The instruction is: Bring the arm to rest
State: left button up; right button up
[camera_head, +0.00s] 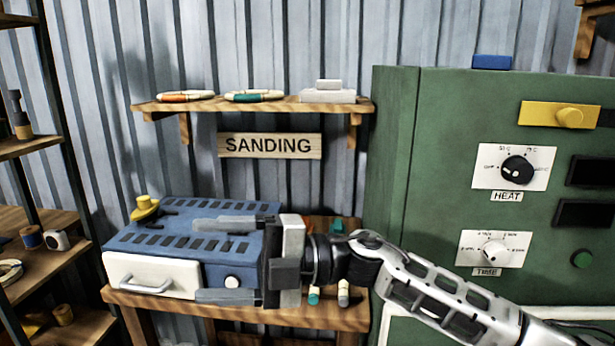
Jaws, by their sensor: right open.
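My right arm comes in from the lower right, and its gripper (198,259) points left, open, with its two fingers spread wide apart. It shows in front of the blue slotted box (150,240) on the wooden bench (325,316). Nothing shows held between the fingers, and I cannot tell whether they touch the box. The gripper hides the right part of the box. My left gripper is not in view.
A green cabinet (420,150) with HEAT (517,168) and TIME (492,250) dials stands at right, partly behind my arm. A wall shelf (205,105) hangs above a SANDING sign (269,146). Wooden racks (35,145) stand at left. Small bottles (343,293) stand on the bench below my wrist.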

jog(key=w+d+f+m+t+h, duration=0.1)
jog(key=d+f+m+t+h, duration=0.4)
jog(key=f+m+t, duration=0.65)
jog(key=w+d+f+m+t+h, duration=0.25)
jog(key=d+f+m+t, duration=0.55)
jog(key=m, duration=0.7)
jog(key=s+d+f+m+g+h, duration=0.3)
jog(key=s+d+f, duration=0.3)
jog(key=s+f, duration=0.3)
jog(key=s+d+f+m+g+h, duration=0.3)
jog(key=s+d+f+m+h, duration=0.1)
jog(key=s+d+f, duration=0.3)
notch_tip(320, 180, down, 4)
jog(key=shift+s+d+f+h, duration=0.25)
jog(key=shift+s+d+h, duration=0.05)
jog(key=shift+s+h, duration=0.6)
jog(key=shift+m, duration=0.25)
